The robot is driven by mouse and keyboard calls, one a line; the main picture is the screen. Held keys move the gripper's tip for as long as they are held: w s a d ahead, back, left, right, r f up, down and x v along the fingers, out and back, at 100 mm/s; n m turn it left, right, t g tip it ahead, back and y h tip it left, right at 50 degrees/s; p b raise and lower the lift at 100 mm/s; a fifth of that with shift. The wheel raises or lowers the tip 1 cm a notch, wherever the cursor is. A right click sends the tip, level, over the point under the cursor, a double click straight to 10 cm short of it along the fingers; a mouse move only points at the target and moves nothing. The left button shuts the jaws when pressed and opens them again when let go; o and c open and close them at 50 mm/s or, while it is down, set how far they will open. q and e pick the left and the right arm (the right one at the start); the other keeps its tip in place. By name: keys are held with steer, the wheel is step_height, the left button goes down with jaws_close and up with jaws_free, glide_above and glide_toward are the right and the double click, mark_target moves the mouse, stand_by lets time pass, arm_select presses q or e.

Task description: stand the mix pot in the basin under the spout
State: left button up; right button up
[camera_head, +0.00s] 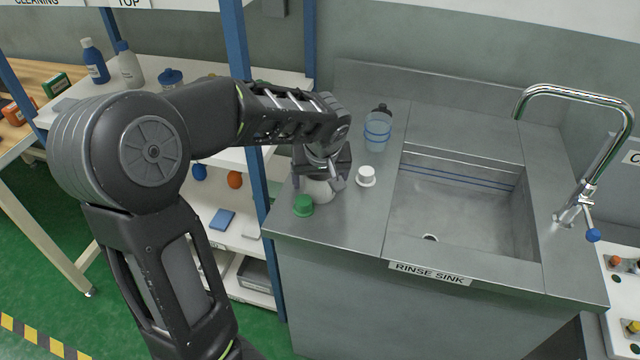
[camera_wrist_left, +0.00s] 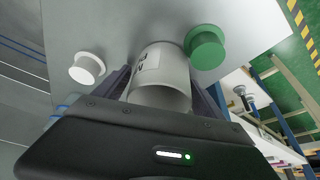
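The mix pot, which I take to be the pale pot (camera_head: 318,190) with dark print, stands on the steel counter left of the basin. It shows between my left gripper's fingers in the left wrist view (camera_wrist_left: 162,70). My left gripper (camera_head: 320,178) reaches down over it, one finger on each side; I cannot tell whether the fingers press on it. The basin (camera_head: 450,215) of the rinse sink is empty, with a drain hole near its front. The chrome spout (camera_head: 570,92) arches over from the right. My right gripper is not in view.
A green cap-like piece (camera_head: 303,205) and a white one (camera_head: 366,176) stand close beside the pot. A clear blue-banded vessel (camera_head: 377,132) and a dark item (camera_head: 382,108) are behind. A blue shelf post (camera_head: 257,170) rises left of the counter. A blue-tipped tap lever (camera_head: 592,234) is right.

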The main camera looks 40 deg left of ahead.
arm_select(q)
steer(key=c, duration=1.4)
step_height(320, 180, up, 10)
steer(key=shift+r, duration=0.1)
stand_by(0.3)
